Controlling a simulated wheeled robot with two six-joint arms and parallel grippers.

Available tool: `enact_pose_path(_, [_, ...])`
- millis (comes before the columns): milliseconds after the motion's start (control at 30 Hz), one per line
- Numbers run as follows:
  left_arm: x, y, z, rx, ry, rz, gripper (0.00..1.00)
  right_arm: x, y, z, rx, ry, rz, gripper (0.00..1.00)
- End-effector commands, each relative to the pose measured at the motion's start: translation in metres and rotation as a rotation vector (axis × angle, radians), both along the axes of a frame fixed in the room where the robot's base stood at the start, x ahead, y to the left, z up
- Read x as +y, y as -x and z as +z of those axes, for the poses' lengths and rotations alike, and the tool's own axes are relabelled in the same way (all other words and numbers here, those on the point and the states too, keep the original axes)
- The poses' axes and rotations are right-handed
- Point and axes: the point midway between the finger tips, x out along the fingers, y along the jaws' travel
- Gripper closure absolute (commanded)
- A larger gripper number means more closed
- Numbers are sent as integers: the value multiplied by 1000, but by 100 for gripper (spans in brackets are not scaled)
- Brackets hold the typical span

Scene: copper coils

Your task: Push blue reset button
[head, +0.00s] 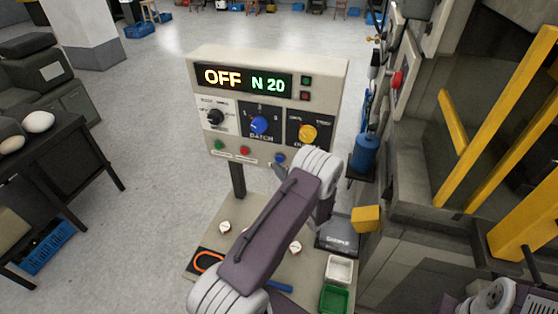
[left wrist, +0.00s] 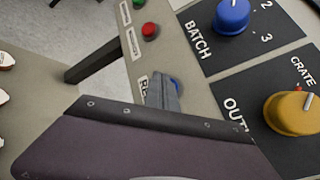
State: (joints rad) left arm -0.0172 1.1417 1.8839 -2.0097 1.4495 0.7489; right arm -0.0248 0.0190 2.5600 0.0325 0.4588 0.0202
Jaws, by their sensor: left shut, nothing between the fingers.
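The blue reset button (head: 280,158) is a small round button low on the right of the control panel (head: 268,65). It also shows in the left wrist view (left wrist: 176,84), partly hidden behind my fingertips, beside a label starting "RE". My left gripper (head: 279,169) is shut and empty, with its tips right at the button in both views. I cannot tell whether they touch it or stay just in front. My left arm covers part of the panel's lower right. My right gripper is not in view.
A red button (head: 245,151) and a green button (head: 219,145) sit left of the blue one. Above are a black knob (head: 215,117), a blue batch knob (head: 260,124) and a yellow knob (head: 308,133). The display (head: 243,80) reads OFF and N 20. Yellow-barred machinery stands right.

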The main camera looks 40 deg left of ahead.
Motion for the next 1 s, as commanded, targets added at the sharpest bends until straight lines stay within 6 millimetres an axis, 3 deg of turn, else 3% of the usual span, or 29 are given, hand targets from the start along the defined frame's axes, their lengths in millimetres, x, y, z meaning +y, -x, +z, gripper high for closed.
enact_pose_path(233, [-1, 3, 0, 0, 0, 0, 100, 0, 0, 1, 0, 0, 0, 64])
enact_pose_path(700, [-15, 44, 0, 1, 0, -1, 100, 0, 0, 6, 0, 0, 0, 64])
enact_pose_path(1000, [-15, 48, 0, -1, 0, 1, 100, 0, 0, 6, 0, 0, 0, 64])
